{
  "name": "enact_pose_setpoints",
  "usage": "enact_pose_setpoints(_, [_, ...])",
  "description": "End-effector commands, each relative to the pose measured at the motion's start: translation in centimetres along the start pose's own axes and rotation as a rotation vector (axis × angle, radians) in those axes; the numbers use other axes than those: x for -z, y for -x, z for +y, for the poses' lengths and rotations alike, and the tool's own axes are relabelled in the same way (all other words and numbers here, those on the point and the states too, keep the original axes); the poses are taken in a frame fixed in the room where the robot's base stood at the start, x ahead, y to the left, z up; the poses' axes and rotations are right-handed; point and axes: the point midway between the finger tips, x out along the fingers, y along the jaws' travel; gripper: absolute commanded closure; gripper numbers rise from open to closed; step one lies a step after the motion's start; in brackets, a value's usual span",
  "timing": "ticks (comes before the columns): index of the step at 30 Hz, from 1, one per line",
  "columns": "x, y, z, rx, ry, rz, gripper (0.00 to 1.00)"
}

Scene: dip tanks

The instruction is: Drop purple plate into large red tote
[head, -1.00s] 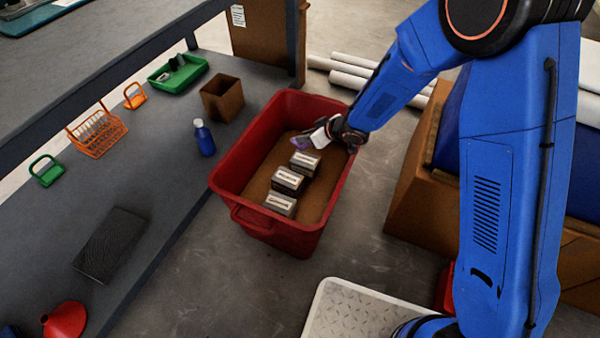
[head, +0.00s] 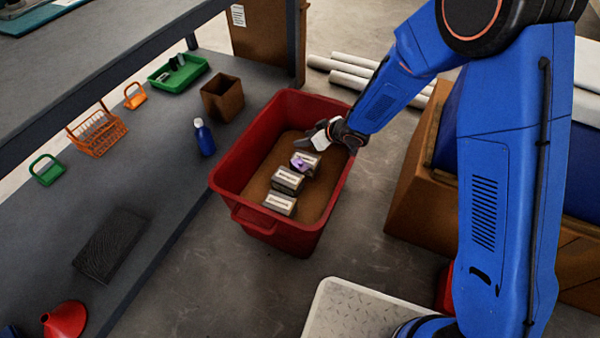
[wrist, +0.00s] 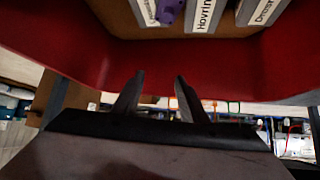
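The large red tote (head: 262,226) stands on the floor at the centre of the head view; its red wall (wrist: 60,45) also shows in the wrist view. The purple plate (head: 300,164) is inside it, lying on or against the rearmost of the labelled boxes, partly in view. In the wrist view the purple plate (wrist: 171,14) shows at the top edge, over a box label. My gripper (head: 318,132) is over the tote's back right part, apart from the plate. In the wrist view my gripper (wrist: 157,85) has its two fingers spread with nothing between them.
Several labelled boxes (head: 288,180) stand in a row in the tote. The grey bench (head: 165,200) at left holds an orange basket (head: 96,133), a blue bottle (head: 204,138), a brown box (head: 222,98) and a green tray (head: 178,73). White rolls (head: 350,68) lie behind the tote.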

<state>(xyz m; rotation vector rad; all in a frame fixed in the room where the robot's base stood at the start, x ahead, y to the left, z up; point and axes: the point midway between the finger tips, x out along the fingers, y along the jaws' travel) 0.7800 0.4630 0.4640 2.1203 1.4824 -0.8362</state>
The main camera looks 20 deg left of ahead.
Motion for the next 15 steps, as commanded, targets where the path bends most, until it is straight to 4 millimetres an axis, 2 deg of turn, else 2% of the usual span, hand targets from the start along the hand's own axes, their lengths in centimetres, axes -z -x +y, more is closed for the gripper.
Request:
enact_pose_setpoints(5, [0.1, 2.1, 0.1, -0.002, 0.001, 0.002, 0.61])
enact_pose_setpoints(15, [0.1, 7.8, 0.1, -0.003, 0.000, 0.002, 0.61])
